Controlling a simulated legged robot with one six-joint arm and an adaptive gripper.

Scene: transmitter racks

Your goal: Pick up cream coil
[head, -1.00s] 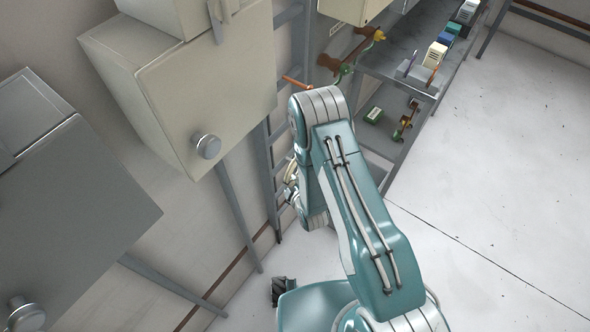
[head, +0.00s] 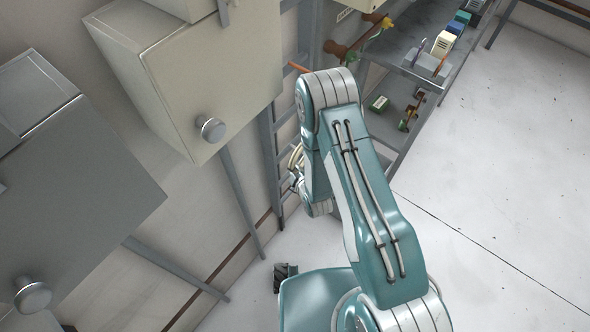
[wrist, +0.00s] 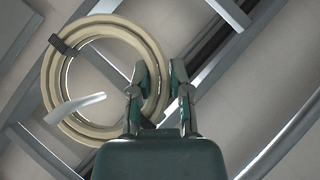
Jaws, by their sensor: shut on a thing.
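The cream coil (wrist: 57,92) is a thick ring with a dark tie (wrist: 63,45) at its upper left. It fills the left half of the wrist view. My gripper (wrist: 159,73) is at the coil's right side, with its two fingers on either side of the ring's band, shut on it. A pale curved tongue (wrist: 75,108) crosses the ring's opening at the lower left; I cannot tell whether it touches the coil. In the head view a sliver of the coil (head: 295,157) shows left of my arm; most of it is hidden.
Grey frame bars (head: 268,150) run up the wall by my gripper. A beige cabinet (head: 205,75) with a round knob juts out at the left, and a grey one (head: 80,195) stands lower left. Shelves (head: 410,75) with parts stand at the upper right. The right floor is clear.

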